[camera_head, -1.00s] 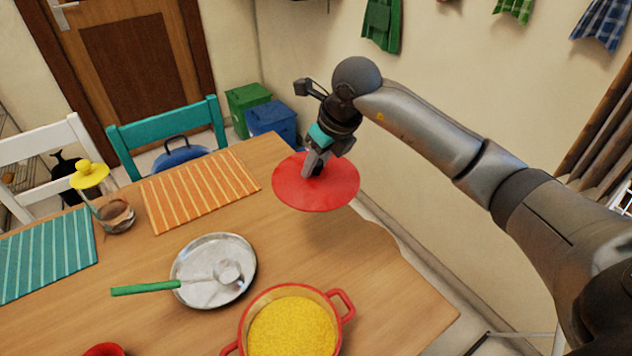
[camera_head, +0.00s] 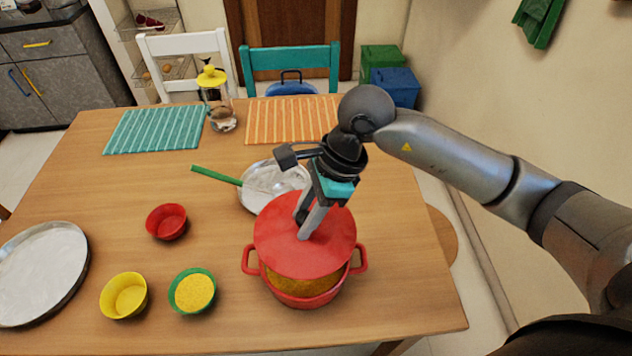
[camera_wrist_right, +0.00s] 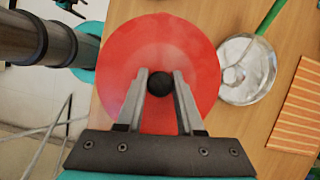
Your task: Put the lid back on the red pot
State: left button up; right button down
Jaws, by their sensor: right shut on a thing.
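The red pot (camera_head: 305,300) stands near the front right of the table with yellow food inside. My right gripper (camera_head: 304,228) is shut on the dark knob (camera_wrist_right: 160,82) of the round red lid (camera_head: 290,260). The lid is over the pot and tilted in the head view, and yellow food shows below its near edge. I cannot tell whether the lid touches the rim. In the right wrist view the lid (camera_wrist_right: 125,50) covers the pot. My left gripper is not in view.
A large metal tray (camera_head: 75,245) is at far left.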

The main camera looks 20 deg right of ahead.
aim_at(304, 242)
jog(key=shift+s+a+n, duration=0.3)
jog(key=shift+s, duration=0.1)
jog(key=shift+s+a+f, duration=0.1)
jog(key=shift+s, duration=0.05)
jog(key=shift+f+b, duration=0.3)
jog(key=shift+f, duration=0.4)
notch_tip(304, 242, down, 3)
jog(key=b, duration=0.2)
jog(key=shift+f+b, duration=0.1)
jog(key=shift+b, duration=0.2)
jog(key=shift+f+b, duration=0.75)
jog(key=shift+f, duration=0.15)
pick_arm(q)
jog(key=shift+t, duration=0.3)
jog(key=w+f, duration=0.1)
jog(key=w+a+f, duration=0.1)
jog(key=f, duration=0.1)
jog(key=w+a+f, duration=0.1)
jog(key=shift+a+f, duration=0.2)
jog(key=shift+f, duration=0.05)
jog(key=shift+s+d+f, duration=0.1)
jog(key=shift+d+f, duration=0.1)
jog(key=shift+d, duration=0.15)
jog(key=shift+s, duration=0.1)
